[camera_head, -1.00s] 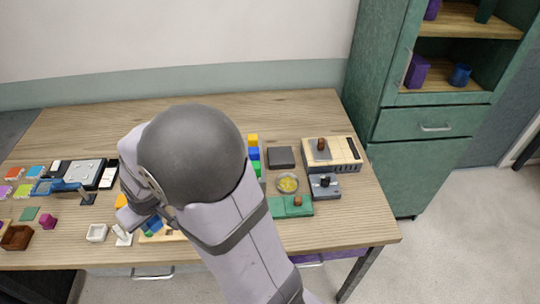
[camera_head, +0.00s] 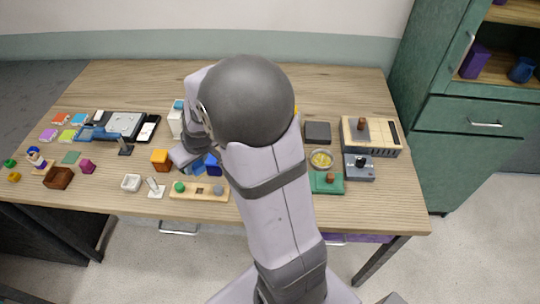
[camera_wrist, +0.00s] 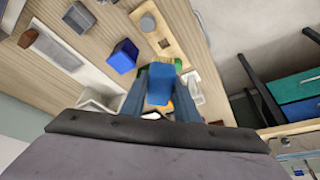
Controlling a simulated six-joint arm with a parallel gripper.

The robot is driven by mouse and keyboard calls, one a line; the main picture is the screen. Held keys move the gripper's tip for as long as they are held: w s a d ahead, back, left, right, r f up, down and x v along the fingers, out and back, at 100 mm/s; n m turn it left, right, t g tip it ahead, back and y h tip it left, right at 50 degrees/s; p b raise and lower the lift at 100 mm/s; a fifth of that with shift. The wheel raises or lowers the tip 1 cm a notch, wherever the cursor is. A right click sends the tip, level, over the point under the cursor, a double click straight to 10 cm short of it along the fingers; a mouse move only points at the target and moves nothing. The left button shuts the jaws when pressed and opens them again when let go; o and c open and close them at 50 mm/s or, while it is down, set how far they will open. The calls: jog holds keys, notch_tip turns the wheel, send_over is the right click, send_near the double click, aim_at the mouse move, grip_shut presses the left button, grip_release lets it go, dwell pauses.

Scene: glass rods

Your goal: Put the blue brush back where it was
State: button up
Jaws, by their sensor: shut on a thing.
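My gripper (camera_wrist: 158,105) is shut on a blue block-like thing, which I take to be the blue brush (camera_wrist: 159,86). Its far end points away from the wrist camera, so its full shape is hidden. In the head view my gripper is low over the table, behind a wooden board (camera_head: 200,196), and my arm covers most of it. The board carries a green knob (camera_head: 180,187) and a grey knob (camera_head: 218,190). I cannot tell how high the held thing is.
The table's front edge is close.

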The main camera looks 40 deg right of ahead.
jog(key=d+f+n+g+y+b, duration=0.15)
jog(key=d+n+b, duration=0.25)
jog(key=d, duration=1)
jog(key=d+f+n+y+b, duration=0.1)
jog(key=d+f+n+b, duration=0.25)
jog(key=d, duration=0.95)
jog(key=shift+n, duration=0.35)
jog(key=shift+w+d+f+p, duration=0.1)
jog(key=shift+f+p, duration=0.8)
jog(key=shift+f, duration=1.2)
jog(key=shift+w+f+p, duration=0.1)
jog(key=shift+f+p, duration=0.8)
jog(key=shift+f, duration=1.6)
jog(key=shift+f+b, duration=0.2)
jog(key=shift+b, duration=0.1)
jog(key=o, duration=1)
jog(key=shift+r+p, duration=0.2)
jog(key=shift+p, duration=0.1)
jog(key=b+v, duration=0.4)
jog(key=v, duration=0.8)
jog(key=shift+s+d, duration=0.1)
jog(key=shift+d, duration=0.05)
